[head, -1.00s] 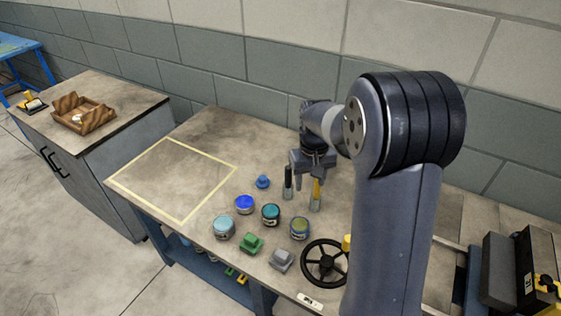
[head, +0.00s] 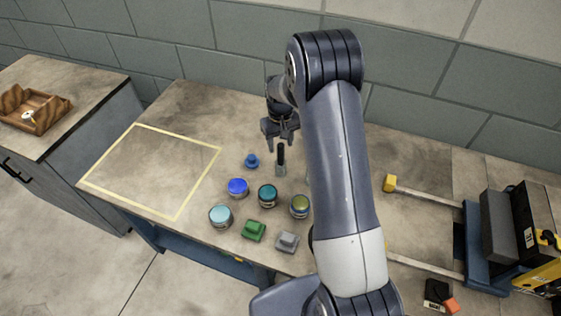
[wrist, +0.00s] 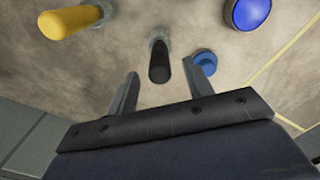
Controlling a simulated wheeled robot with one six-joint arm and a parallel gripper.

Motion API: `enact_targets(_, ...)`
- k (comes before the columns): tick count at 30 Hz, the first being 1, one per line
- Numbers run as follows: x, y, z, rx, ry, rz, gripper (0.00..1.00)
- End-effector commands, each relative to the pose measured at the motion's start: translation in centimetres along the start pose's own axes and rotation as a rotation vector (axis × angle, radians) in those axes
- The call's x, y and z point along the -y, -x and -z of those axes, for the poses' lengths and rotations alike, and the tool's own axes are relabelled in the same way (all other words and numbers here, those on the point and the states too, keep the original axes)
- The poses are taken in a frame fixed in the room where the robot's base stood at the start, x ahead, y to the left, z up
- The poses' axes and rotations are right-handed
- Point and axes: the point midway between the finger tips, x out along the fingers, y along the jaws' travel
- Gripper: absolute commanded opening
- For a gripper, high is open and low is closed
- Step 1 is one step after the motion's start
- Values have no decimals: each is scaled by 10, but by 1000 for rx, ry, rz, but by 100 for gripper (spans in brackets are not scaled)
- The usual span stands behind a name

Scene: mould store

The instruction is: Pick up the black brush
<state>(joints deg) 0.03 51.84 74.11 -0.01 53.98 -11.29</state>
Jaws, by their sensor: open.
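The black brush (head: 281,156) stands upright on the workbench, its dark handle up and a grey part at its foot. In the wrist view the black brush (wrist: 159,68) shows between and just beyond my fingertips. My gripper (head: 281,145) is open, pointing down just above and behind the brush; its fingers also show in the wrist view (wrist: 160,68). I see no contact with the brush. A yellow-handled brush (wrist: 72,22) stands to the left in the wrist view; in the head view my arm hides nearly all of it.
A small blue knob-like piece (head: 251,161) is close by the brush. A blue jar (head: 237,188), a teal jar (head: 268,195), other jars, a green block (head: 253,230) and a grey block (head: 287,241) stand nearer the front. A yellow-outlined square (head: 178,217) at left is empty.

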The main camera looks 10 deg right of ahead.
Motion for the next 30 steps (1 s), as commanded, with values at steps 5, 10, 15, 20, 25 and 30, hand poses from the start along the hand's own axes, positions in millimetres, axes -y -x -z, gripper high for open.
enact_targets(5, 1, -24, -4, 6, 0, 1, 49)
enact_targets(10, 0, -42, -3, 3, 0, 1, 49)
enact_targets(15, 0, -45, -2, 1, 0, 0, 49)
enact_targets(20, 0, -45, -2, 1, 0, 0, 45)
enact_targets(25, 0, -45, -2, 1, 0, 0, 31)
enact_targets(30, 0, -45, -2, 1, 0, 0, 17)
